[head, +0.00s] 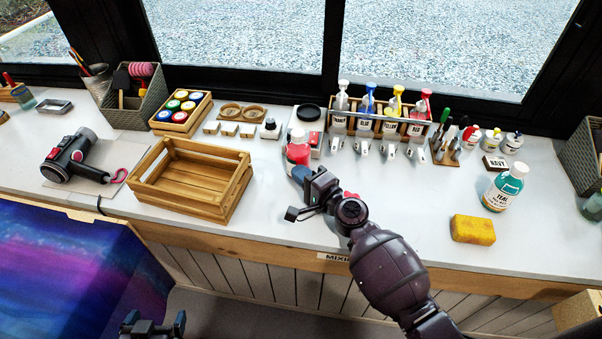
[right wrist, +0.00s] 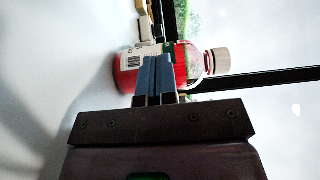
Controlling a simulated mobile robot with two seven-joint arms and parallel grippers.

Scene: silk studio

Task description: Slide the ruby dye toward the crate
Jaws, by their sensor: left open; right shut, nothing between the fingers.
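The ruby dye is a red bottle (head: 298,150) with a pale cap, standing upright on the counter to the right of the wooden crate (head: 200,197). The crate is slatted and empty. My right gripper (head: 299,173) is shut and empty, just in front of the bottle's lower part. In the right wrist view the bottle (right wrist: 190,66) lies directly beyond the closed fingertips (right wrist: 157,62); whether they touch it I cannot tell. My left gripper (head: 153,325) is open and empty, low in the head view, below the counter's front edge.
Bare counter (head: 268,205) lies between crate and bottle. A bottle rack (head: 375,125) stands behind to the right. A black lid (head: 308,113) and small white blocks (head: 229,129) are behind. A teal bottle (head: 504,187) and yellow sponge (head: 473,229) stand at right.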

